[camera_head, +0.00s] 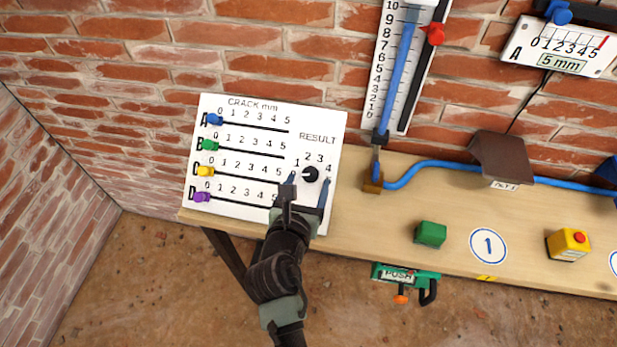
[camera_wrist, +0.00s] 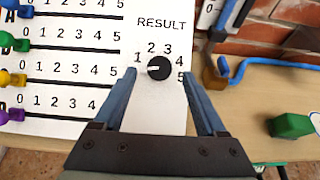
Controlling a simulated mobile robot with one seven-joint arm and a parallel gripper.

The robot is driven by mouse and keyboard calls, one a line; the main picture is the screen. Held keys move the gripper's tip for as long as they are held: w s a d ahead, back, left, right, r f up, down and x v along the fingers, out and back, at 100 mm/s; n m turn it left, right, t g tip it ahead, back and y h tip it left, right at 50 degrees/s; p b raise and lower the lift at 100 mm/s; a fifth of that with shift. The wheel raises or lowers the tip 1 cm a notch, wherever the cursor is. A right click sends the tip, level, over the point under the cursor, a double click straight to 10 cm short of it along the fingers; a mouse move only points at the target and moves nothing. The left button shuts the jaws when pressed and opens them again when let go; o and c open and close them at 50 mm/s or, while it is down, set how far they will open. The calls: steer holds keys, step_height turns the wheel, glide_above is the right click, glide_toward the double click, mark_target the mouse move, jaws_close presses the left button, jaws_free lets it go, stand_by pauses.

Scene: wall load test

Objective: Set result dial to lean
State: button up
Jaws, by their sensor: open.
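The result dial (camera_head: 310,174) is a round black knob at the right of the white crack panel (camera_head: 240,106), with numbers 1 to 5 around it. The dial also shows in the wrist view (camera_wrist: 158,68), where its white mark points left, near the 1. No word "lean" is readable on the panel. My gripper (camera_head: 309,183) is open, with one blue finger on each side of the dial. In the wrist view, the fingers (camera_wrist: 158,76) stand apart from the knob; their exact distance from the panel is unclear.
Blue, green, yellow (camera_head: 205,171) and purple sliders sit near 0 on the panel's left. A wooden shelf (camera_head: 390,205) carries a green block (camera_head: 430,234) and a yellow box with a red button (camera_head: 568,244). A blue tube (camera_head: 430,165) runs right of the panel.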

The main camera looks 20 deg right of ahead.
mark_target(311, 175)
steer(key=shift+x, duration=1.2)
steer(key=shift+c, duration=0.3)
jaws_close()
